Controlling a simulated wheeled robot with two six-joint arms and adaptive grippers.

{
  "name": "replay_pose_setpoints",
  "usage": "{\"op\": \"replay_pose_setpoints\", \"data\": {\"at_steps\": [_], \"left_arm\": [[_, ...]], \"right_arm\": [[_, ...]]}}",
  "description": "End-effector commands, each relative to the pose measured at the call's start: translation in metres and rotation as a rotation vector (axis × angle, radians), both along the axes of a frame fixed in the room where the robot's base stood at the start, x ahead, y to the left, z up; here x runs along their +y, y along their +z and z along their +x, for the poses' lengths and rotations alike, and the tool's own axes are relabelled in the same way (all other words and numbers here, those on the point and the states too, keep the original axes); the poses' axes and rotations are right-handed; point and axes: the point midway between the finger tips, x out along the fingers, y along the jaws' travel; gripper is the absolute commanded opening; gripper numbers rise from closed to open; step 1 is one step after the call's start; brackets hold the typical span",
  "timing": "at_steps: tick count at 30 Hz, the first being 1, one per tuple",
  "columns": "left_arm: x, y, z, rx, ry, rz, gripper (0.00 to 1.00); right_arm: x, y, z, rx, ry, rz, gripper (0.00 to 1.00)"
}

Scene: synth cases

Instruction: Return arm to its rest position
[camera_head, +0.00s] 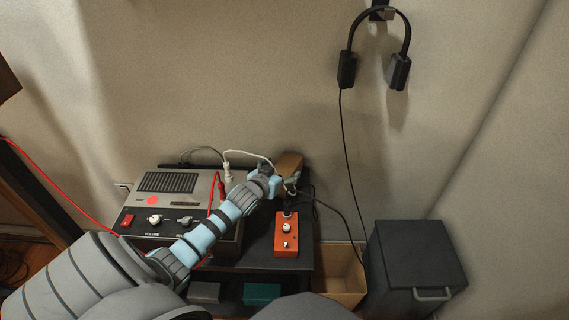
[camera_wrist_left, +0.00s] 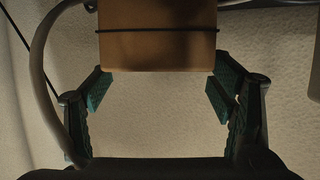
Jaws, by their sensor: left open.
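My left arm comes in from the lower left of the head view and crosses in front of the amplifier-like box. My left gripper (camera_head: 286,181) is at the back of the dark stand, close to a brown block (camera_head: 290,163). In the left wrist view the gripper (camera_wrist_left: 158,93) is open, its two dark green pads wide apart with nothing between them. The brown block (camera_wrist_left: 157,45), with a thin black band around it, is just beyond the fingertips. I cannot tell whether anything touches it. My right gripper is not in view.
A grey unit (camera_head: 150,222) with knobs and cables stands under my arm. An orange pedal box (camera_head: 286,238) sits on the black stand (camera_head: 307,262). An open box (camera_head: 340,268) and a dark cabinet (camera_head: 412,262) are at right. Headphones (camera_head: 398,70) hang on the wall.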

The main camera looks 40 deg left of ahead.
Motion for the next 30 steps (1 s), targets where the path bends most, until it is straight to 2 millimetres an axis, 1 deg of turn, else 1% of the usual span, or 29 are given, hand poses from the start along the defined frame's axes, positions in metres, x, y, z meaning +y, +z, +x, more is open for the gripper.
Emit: {"op": "replay_pose_setpoints", "data": {"at_steps": [1, 3, 6, 8, 12, 23, 26, 30], "left_arm": [[-0.002, 0.011, -0.011, 0.004, -0.002, 0.003, 0.76], [-0.005, 0.017, -0.023, 0.002, -0.002, 0.003, 0.76], [-0.008, 0.020, -0.035, 0.000, -0.001, 0.001, 0.76], [-0.009, 0.020, -0.039, 0.000, -0.001, 0.002, 0.76], [-0.009, 0.018, -0.039, 0.000, 0.000, 0.000, 0.76], [-0.009, 0.018, -0.039, 0.000, 0.000, 0.000, 0.76], [-0.009, 0.026, -0.038, 0.000, 0.000, 0.000, 0.76], [-0.009, 0.054, -0.038, -0.001, 0.000, 0.000, 0.76]], "right_arm": [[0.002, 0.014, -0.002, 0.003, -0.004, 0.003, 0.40], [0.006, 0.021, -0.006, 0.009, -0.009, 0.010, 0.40], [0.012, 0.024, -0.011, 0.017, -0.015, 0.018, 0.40], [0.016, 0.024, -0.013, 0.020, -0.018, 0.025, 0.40], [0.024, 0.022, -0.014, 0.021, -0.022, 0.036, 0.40], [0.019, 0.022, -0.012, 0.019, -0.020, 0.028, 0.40], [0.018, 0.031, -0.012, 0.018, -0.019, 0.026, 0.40], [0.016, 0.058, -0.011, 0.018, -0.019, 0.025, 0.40]]}}
